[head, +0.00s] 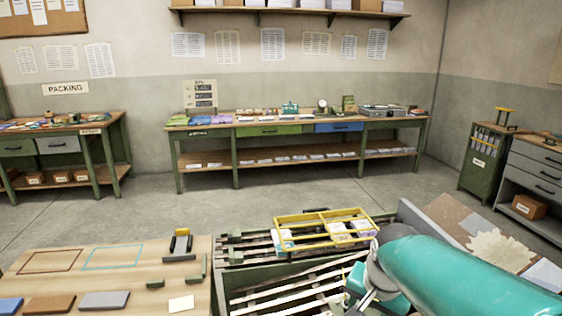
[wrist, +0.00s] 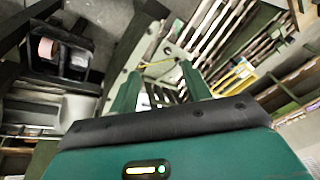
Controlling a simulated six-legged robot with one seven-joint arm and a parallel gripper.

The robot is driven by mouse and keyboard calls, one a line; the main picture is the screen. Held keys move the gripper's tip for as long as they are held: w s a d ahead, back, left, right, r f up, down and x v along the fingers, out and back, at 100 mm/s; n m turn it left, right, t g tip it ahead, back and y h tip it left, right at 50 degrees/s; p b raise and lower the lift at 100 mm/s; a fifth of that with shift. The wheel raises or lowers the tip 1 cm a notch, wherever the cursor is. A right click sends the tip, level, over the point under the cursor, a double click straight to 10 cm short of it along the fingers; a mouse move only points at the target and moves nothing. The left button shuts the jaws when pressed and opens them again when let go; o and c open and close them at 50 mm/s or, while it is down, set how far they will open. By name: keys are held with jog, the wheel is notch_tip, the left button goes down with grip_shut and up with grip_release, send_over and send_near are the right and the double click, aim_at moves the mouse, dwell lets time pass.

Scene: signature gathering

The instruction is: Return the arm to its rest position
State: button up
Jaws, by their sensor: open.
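My teal arm reaches in from the lower right of the head view, and its end is low beside a slatted crate (head: 290,295). In the wrist view my gripper (wrist: 160,72) has its two fingers apart, and I see nothing held between them. The slats also show beyond the fingers in the wrist view (wrist: 208,32). A yellow wire basket (head: 305,242) with several small packages stands on the slats, left of my arm in the head view. My arm hides part of the area behind it.
A wooden table (head: 140,262) with coloured blocks is at the lower left. A tilted board (head: 440,212) with a pale patch lies right of the crate. A long workbench (head: 285,128) stands along the back wall, a green cabinet (head: 480,170) at right. Open floor (head: 160,205) lies between.

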jog(key=s+r+n+t, duration=0.1)
jog(key=s+n, duration=0.2)
jog(key=s, duration=0.3)
jog(key=s+a+r+n+t, duration=0.1)
jog(key=s+r+n, duration=0.1)
jog(key=s, duration=0.4)
jog(key=shift+a+r+n, duration=0.3)
jog(key=shift+n, duration=0.5)
jog(key=shift+s+d, duration=0.1)
jog(key=shift+d, duration=0.05)
dwell(0.4)
